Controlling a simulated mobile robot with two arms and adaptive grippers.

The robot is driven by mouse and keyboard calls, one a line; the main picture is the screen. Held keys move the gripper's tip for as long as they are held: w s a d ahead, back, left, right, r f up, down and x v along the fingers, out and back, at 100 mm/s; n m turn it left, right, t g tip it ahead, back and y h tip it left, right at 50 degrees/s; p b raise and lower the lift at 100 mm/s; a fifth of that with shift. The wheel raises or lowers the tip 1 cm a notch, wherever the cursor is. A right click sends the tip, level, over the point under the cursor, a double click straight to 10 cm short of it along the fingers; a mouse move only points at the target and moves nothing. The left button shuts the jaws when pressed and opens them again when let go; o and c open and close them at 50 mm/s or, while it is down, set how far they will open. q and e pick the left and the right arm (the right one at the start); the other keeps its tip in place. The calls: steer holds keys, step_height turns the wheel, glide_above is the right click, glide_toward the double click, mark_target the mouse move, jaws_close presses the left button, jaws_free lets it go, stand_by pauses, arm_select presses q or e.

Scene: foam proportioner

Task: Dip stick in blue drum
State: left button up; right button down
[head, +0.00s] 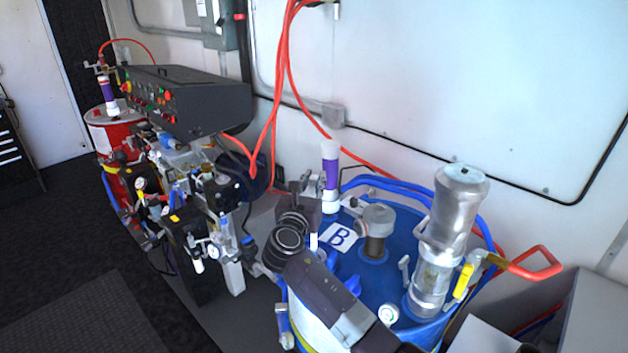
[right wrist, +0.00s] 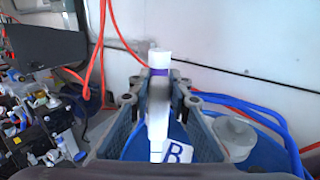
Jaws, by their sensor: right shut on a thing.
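The blue drum (head: 342,273) stands at the lower right of the head view, its blue top bearing a white label with a "B". My right gripper (head: 305,208) is over the left part of the drum top. It is shut on a slim, pale stick, whose white end (head: 313,241) shows beside the gripper. In the right wrist view the stick (right wrist: 157,128) stands between the fingers, in front of the "B" label; its middle looks blurred and grey. I cannot tell whether its lower end touches the drum. My left gripper is not in view.
A purple and white tube (head: 330,178) stands behind my gripper. A grey cap (head: 378,219) and a tall metal pump (head: 448,240) with a yellow-handled valve rise from the drum. Machinery and a control panel (head: 185,98) fill the left. A red drum (head: 104,134) stands farther back.

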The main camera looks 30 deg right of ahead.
step_height(320, 180, up, 12)
steer(key=shift+r, duration=0.15)
stand_by(0.8)
stand_by(0.5)
